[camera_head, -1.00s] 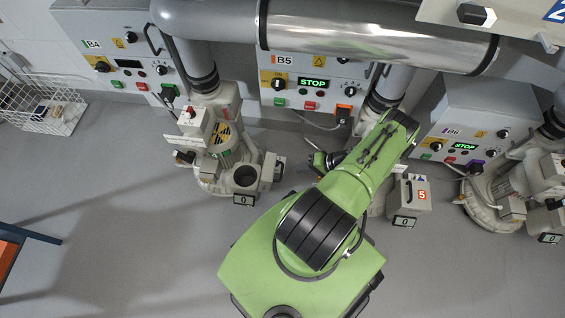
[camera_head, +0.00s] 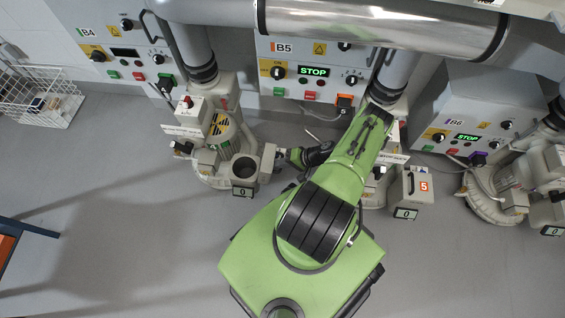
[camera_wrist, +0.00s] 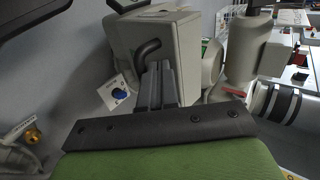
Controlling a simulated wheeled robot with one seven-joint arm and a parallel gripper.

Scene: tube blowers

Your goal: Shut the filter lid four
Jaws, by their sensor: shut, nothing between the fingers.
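The blower on the left, under the B4 panel, has a filter housing (camera_head: 243,189) with its round dark opening uncovered. Its lid (camera_head: 269,161) stands raised at the right edge of this opening. My gripper (camera_head: 283,156) is at the lid's right side, its tips small in the head view. In the wrist view a light grey box-like part, apparently the lid (camera_wrist: 185,45), carries a dark bent handle (camera_wrist: 147,48). My gripper (camera_wrist: 156,75) is shut and empty, its fingers pointing at the face just below the handle. I cannot tell whether they touch.
The blower under B5 has a closed grey box marked 5 (camera_head: 416,187), to the right of my arm. A third blower (camera_head: 495,190) stands at the far right. A wire basket (camera_head: 40,95) is at the left. The floor (camera_head: 130,200) at front left is clear.

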